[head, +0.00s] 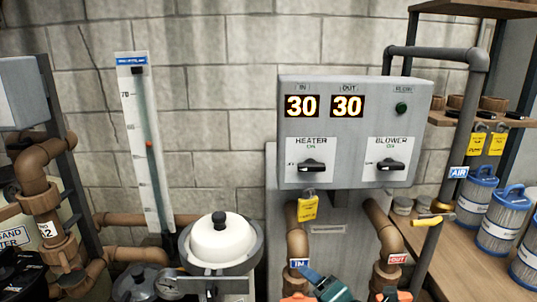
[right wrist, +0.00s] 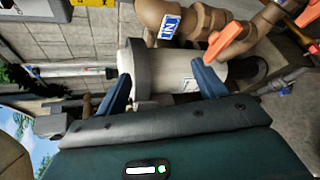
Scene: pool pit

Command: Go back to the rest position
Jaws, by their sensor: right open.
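My right gripper (head: 322,284) shows at the bottom edge of the head view, in front of the grey heater cabinet. Only its blue-teal end part is in the picture. In the right wrist view, its two blue fingers (right wrist: 163,88) stand wide apart. A white cylindrical body (right wrist: 163,78) with a grey collar shows beyond and between them; I cannot tell whether they touch it. My left gripper is in neither view.
A control box (head: 353,130) reads 30 and 30, with HEATER and BLOWER knobs. A white-lidded pot (head: 222,238) stands left of my gripper. Brown pipes (head: 386,230) and orange handles (right wrist: 222,42) are close by. Blue-topped filters (head: 498,215) stand on the right shelf.

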